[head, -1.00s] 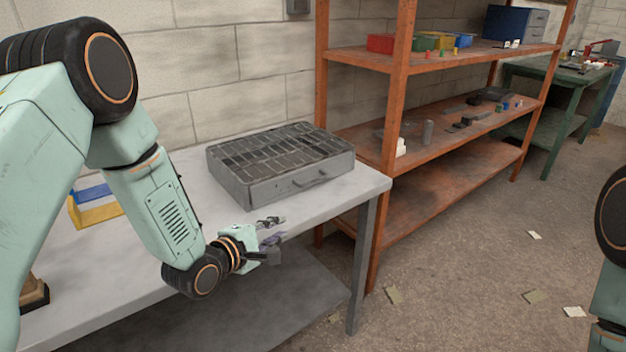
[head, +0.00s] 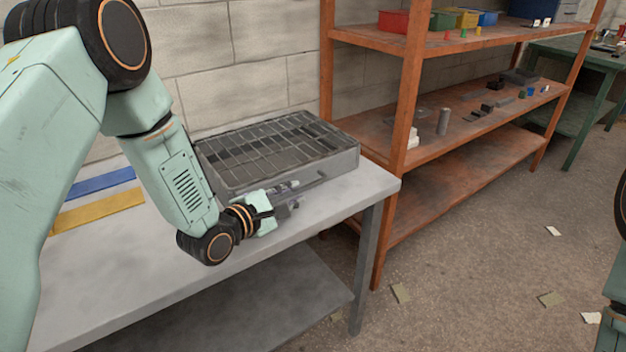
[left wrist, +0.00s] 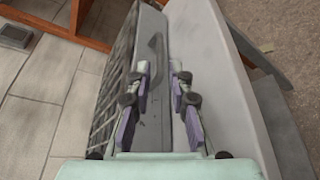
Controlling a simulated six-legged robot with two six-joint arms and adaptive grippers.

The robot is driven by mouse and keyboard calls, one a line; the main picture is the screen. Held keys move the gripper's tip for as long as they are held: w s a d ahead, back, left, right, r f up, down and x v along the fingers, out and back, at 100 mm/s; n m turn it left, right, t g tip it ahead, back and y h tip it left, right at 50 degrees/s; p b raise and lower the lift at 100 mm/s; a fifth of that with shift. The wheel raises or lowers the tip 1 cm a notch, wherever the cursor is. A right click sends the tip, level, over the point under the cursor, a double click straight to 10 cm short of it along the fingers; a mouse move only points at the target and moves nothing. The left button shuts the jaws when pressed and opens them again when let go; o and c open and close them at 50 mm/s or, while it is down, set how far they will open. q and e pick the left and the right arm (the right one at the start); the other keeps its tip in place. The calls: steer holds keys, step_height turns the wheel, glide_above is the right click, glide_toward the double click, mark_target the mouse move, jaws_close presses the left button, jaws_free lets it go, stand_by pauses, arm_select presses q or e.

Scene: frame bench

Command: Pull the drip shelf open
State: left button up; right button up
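The drip shelf (head: 275,150) is a grey metal box with a barred top, standing on the bench. Its front face (head: 340,162) carries a bar handle (head: 317,178); the handle also shows in the left wrist view (left wrist: 156,55). My left gripper (head: 293,191) is in front of that face, close to the handle. In the left wrist view its two fingers (left wrist: 162,78) are apart with nothing held between them. The handle is ahead of the fingertips, nearer the left finger; I cannot tell whether they touch. My right gripper is out of view.
The grey bench (head: 365,192) has free top in front of the shelf. Blue (head: 100,183) and yellow (head: 100,211) pieces lie at its left. An orange rack (head: 408,110) with small items stands to the right. A block wall (head: 260,60) is behind.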

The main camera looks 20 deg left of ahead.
mark_target(308, 187)
arm_select(q)
steer(key=shift+w+a+f, duration=0.2)
steer(key=shift+w, duration=0.05)
steer(key=x, duration=0.3)
steer(key=b+x, duration=0.1)
steer(key=x, duration=0.1)
steer(key=shift+w+d, duration=0.25)
steer(key=shift+d, duration=0.2)
steer(key=shift+w+a+f, duration=0.1)
steer(key=shift+w+f, duration=0.1)
steer(key=shift+w, duration=0.25)
steer(key=shift+d+r, duration=0.15)
steer(key=shift+d, duration=0.1)
steer(key=shift+w+a, duration=0.1)
steer(key=shift+a, duration=0.1)
jaws_close()
steer(key=shift+d, duration=0.15)
